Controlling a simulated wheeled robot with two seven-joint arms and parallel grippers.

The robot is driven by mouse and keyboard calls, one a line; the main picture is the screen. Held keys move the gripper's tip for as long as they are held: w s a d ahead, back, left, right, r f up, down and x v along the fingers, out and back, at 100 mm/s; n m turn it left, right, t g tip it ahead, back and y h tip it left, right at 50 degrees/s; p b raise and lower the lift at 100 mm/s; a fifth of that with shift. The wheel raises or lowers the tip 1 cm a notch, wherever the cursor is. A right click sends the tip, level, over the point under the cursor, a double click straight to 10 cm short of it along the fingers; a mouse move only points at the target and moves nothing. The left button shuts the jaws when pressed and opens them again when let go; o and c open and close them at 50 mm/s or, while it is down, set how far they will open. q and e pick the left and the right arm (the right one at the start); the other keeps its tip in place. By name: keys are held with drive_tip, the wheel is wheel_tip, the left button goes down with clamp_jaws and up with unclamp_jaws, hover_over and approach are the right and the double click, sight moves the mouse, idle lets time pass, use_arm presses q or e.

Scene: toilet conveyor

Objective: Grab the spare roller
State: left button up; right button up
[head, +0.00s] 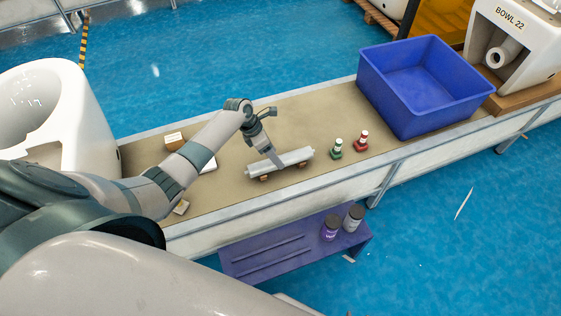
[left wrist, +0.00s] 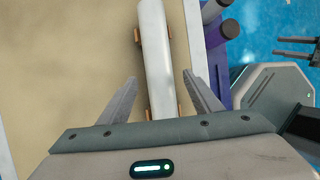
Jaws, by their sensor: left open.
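The spare roller, a pale grey cylinder (head: 295,158), lies on small brown wooden supports on the beige conveyor belt (head: 320,108). My left gripper (head: 273,160) is open and reaches down over the roller's middle in the head view. In the left wrist view the roller (left wrist: 154,50) runs up between the two spread fingers of my left gripper (left wrist: 159,78), with a gap on each side. The fingers hide part of the roller in the head view. Dark prongs at the right edge of the left wrist view may be my right gripper; their state is unclear.
A green-based bottle (head: 337,149) and a red-based one (head: 361,141) stand right of the roller. A blue bin (head: 425,112) is farther right. Small boxes (head: 174,141) lie left. A purple shelf (head: 270,255) with two canisters stands in front. A white toilet bowl (head: 90,130) is at left.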

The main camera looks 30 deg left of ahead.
use_arm(q)
drive_tip(key=shift+w+d+f, duration=0.1)
drive_tip(key=shift+d+f, duration=0.1)
drive_tip(key=shift+f, duration=0.45)
drive_tip(key=shift+w+d+f, duration=0.15)
drive_tip(key=shift+d+f, duration=0.1)
drive_tip(key=shift+f, duration=0.35)
drive_tip(key=shift+c, duration=0.4)
drive_tip(key=c, duration=0.5)
clamp_jaws()
drive_tip(key=shift+r, duration=0.7)
drive_tip(key=r, duration=0.3)
drive_tip(key=shift+d+r, duration=0.1)
drive_tip(key=shift+d, duration=0.25)
drive_tip(key=s+d+r, duration=0.2)
drive_tip(key=d+r, duration=0.1)
drive_tip(key=d, duration=0.2)
drive_tip(key=s+d+r+p, duration=0.1)
drive_tip(key=s+d+r, duration=0.1)
drive_tip(key=d, duration=0.3)
drive_tip(key=shift+s+r, duration=0.25)
drive_tip(key=shift+r, duration=0.5)
use_arm(e)
drive_tip(key=shift+s+a+f, duration=0.1)
drive_tip(key=shift+s+f, duration=0.15)
drive_tip(key=shift+s, duration=0.45)
